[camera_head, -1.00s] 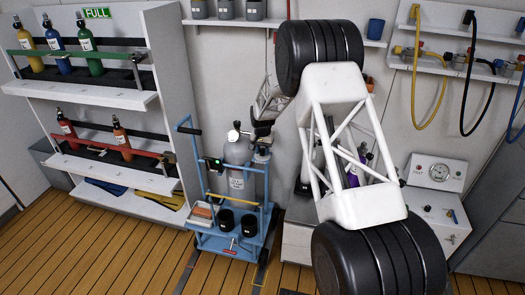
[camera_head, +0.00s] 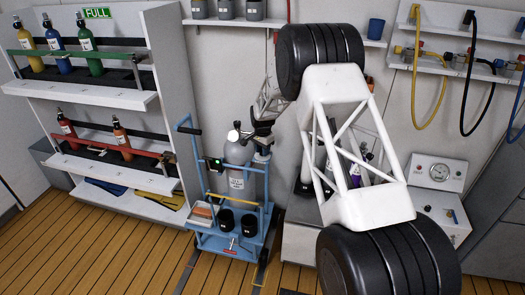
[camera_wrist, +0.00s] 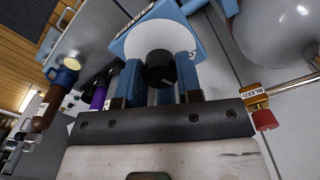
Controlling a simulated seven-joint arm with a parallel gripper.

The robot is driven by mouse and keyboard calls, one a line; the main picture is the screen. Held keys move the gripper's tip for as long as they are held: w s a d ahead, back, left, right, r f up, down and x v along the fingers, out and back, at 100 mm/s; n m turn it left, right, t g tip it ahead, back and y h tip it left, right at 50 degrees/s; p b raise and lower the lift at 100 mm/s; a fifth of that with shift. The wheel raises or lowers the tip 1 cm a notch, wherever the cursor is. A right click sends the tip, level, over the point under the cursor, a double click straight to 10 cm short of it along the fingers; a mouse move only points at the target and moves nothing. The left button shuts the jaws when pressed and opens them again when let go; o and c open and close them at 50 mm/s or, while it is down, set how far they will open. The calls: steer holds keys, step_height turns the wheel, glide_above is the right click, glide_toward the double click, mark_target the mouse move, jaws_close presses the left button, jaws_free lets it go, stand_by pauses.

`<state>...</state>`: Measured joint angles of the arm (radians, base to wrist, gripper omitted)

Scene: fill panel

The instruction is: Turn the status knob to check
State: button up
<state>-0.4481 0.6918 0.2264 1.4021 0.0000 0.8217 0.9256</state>
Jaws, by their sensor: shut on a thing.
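In the wrist view a black knob (camera_wrist: 159,69) sits in front of a round white face (camera_wrist: 150,40) on a blue plate (camera_wrist: 180,12). My gripper (camera_wrist: 160,72) is shut on the knob, with one blue finger on each side of it. Most lettering on the face is hidden or too small to read, so I cannot tell where the knob points. In the head view my gripper (camera_head: 262,136) is at the top of a blue trolley (camera_head: 228,243), beside a grey cylinder (camera_head: 239,172). The knob is not discernible there.
In the wrist view a brass fitting tagged BLEED (camera_wrist: 254,94) with a red cap is close on the right, by a shiny rounded body. In the head view a bottle rack (camera_head: 90,95) stands left and a white gauge box (camera_head: 438,172) right. The wooden floor (camera_head: 110,245) is clear.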

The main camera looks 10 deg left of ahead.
steer(key=shift+m, duration=1.7)
steer(key=o, duration=0.9)
steer(key=shift+o, duration=0.2)
steer(key=shift+r, duration=0.1)
steer(key=shift+r, duration=3.8)
steer(key=shift+r, duration=0.1)
